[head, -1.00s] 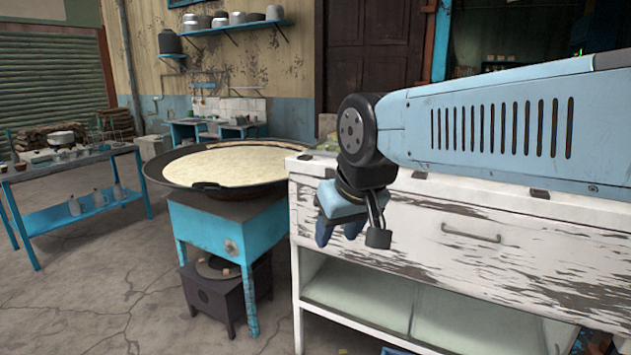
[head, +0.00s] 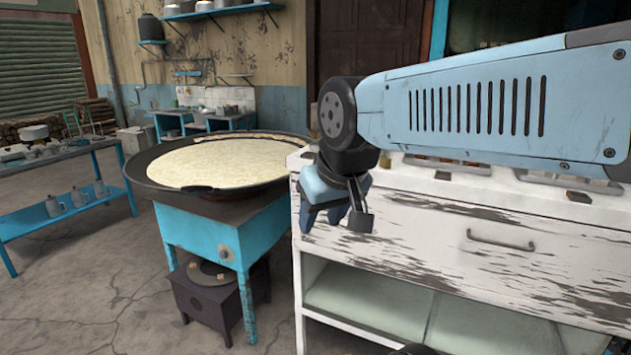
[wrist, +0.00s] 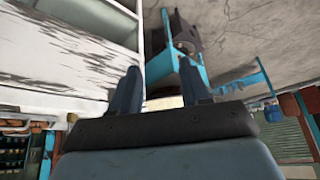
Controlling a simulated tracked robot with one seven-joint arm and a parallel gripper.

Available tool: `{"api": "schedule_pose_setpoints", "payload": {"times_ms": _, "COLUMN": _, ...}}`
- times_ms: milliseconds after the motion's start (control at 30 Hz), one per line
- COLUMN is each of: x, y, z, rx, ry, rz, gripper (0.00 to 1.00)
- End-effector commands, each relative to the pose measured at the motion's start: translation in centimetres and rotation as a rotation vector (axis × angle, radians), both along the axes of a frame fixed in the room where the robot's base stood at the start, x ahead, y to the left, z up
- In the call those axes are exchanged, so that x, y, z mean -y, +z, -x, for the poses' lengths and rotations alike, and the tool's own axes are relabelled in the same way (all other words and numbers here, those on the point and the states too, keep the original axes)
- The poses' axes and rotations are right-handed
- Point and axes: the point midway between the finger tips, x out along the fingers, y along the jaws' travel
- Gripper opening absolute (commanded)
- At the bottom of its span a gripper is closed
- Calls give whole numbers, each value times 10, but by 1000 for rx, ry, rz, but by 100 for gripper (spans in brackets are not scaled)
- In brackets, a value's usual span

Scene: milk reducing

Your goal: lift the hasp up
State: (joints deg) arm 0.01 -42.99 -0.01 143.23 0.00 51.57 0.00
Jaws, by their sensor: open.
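I cannot make out a hasp in either view. My gripper (head: 322,217) hangs pointing down at the left front corner of the white cabinet (head: 500,290), in front of its peeling upper face. In the wrist view the two dark fingers of my gripper (wrist: 160,85) stand apart with nothing between them. The cabinet's peeling face also shows in the wrist view (wrist: 60,50). I cannot tell whether the gripper touches the cabinet.
A wide pan of pale milk (head: 222,162) sits on a blue stand (head: 205,237) left of the cabinet. A small dark stove (head: 210,300) stands under it. A blue table (head: 65,215) is at the far left. The concrete floor (head: 90,310) in front is clear.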

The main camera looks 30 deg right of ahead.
Motion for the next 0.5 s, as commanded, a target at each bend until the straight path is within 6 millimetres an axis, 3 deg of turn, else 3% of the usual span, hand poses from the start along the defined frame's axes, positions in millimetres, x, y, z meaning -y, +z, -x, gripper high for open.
{"api": "schedule_pose_setpoints", "payload": {"times_ms": 267, "x": -4, "y": 0, "z": -10, "rx": 19, "ry": 3, "rz": -12, "gripper": 46}}
{"api": "schedule_pose_setpoints", "payload": {"times_ms": 367, "x": -10, "y": -2, "z": -33, "rx": 66, "ry": 3, "rz": -37, "gripper": 46}}
{"api": "schedule_pose_setpoints", "payload": {"times_ms": 500, "x": -27, "y": -5, "z": -86, "rx": 185, "ry": -5, "rz": -93, "gripper": 46}}
